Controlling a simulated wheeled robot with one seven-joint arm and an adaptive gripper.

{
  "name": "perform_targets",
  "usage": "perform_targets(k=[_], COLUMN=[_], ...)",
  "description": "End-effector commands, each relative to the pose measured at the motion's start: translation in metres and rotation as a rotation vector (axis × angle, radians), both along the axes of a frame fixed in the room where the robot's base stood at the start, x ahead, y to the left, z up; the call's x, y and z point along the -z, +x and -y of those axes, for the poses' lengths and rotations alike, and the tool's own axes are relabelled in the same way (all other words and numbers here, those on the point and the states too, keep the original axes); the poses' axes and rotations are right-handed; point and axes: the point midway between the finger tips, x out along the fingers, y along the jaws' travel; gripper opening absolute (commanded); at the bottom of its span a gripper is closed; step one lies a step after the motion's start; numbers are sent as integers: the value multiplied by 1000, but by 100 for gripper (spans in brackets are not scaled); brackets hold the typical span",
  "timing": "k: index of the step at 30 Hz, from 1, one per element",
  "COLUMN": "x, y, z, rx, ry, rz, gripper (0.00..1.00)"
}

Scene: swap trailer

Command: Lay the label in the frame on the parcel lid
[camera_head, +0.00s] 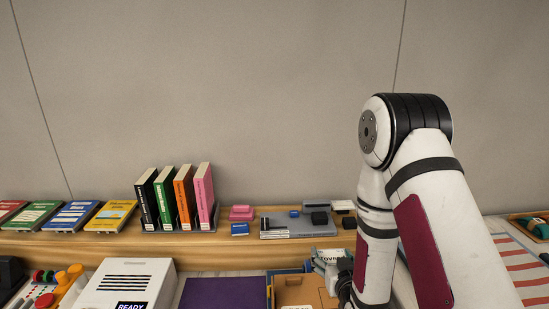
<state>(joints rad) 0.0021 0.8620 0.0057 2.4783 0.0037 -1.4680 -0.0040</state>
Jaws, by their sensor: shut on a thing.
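A brown cardboard parcel (300,291) lies at the bottom edge, right of centre, its front cut off by the picture. A flap or notch shows on its top; no frame on it can be made out clearly. A white printed piece (330,257) stands just behind its right side; I cannot tell whether it is the label. My gripper (345,284) is a dark shape at the parcel's right, largely hidden by my arm. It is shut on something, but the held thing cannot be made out.
A wooden shelf (70,245) runs along the wall with upright books (183,199), flat books (110,216) and small boxes (242,213). A white machine marked READY (128,283) and a purple panel (224,293) stand left of the parcel. A striped sheet (520,263) lies right.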

Motion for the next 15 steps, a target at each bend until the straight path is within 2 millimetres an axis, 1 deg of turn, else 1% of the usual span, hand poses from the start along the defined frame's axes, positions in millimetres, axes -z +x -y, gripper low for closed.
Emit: perform_targets(k=[1,6,9,12,15], x=[-8,-37,-51,-59,-60], y=[3,13,16,18,18], z=[-1,-7,-11,-12,-13], rx=[1,2,0,0,0], ry=[1,2,1,0,0], rz=[6,8,7,4,1], gripper=[56,56,56,56,56])
